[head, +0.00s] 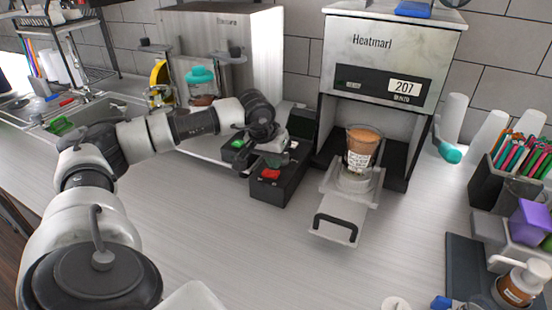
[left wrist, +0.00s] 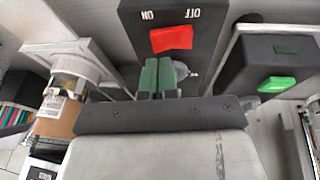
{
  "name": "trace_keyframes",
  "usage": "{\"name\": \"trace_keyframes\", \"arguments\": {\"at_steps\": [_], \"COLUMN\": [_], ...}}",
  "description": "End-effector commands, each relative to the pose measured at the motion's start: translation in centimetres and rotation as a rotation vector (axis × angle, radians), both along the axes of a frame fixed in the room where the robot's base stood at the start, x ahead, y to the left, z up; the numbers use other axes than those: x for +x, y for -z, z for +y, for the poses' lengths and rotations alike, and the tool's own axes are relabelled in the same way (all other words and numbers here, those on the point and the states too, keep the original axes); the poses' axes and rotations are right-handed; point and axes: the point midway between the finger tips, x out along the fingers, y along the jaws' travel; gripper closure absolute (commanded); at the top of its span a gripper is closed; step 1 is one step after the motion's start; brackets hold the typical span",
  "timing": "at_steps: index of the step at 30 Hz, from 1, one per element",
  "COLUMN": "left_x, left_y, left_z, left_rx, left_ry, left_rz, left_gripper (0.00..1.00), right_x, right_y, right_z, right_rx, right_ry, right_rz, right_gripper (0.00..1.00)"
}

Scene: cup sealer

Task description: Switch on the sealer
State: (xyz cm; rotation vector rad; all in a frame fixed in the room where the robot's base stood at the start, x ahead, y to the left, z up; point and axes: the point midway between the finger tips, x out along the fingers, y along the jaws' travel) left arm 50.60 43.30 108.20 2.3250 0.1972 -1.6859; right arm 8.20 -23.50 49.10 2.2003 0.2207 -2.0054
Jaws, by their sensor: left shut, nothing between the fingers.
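The sealer (head: 392,85) is a white and black machine marked "Heatmarl", with a display reading 207. Beside its left side stands a dark switch box (head: 286,189) with a red rocker switch (head: 271,174). My left gripper (head: 288,158) is shut and empty, just above and behind this box. Its green-padded fingertips (left wrist: 158,62) point at the near edge of the red switch; I cannot tell whether they touch. My right gripper is in neither view.
A filled cup (head: 361,150) sits in the sealer's pulled-out tray (head: 334,228). A second box with a green switch (head: 238,143) is left of my gripper, close to it. A metal machine (head: 265,60) stands behind.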

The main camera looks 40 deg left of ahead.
Motion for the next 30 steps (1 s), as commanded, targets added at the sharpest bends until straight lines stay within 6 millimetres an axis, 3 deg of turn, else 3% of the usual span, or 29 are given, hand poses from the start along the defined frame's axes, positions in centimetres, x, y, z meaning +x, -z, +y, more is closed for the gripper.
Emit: {"name": "trace_keyframes", "arguments": {"at_steps": [6, 15, 20, 30], "left_x": [0.1, 0.1, 0.3, 0.2], "left_y": [1.1, 1.2, 2.0, 1.7], "left_z": [-0.4, -0.5, -1.2, -0.7], "left_rx": [-0.001, 0.001, 0.077, 0.079], "left_ry": [-0.001, 0.000, 0.007, 0.000], "left_rz": [0.000, 0.000, 0.027, 0.028], "left_gripper": [1.00, 1.00, 1.00, 1.00], "right_x": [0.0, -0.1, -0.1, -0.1], "right_y": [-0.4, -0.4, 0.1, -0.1], "right_z": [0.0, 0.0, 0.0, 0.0], "right_rx": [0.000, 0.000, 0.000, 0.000], "right_ry": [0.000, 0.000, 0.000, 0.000], "right_rz": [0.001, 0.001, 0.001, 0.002], "right_gripper": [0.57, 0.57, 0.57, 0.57]}}
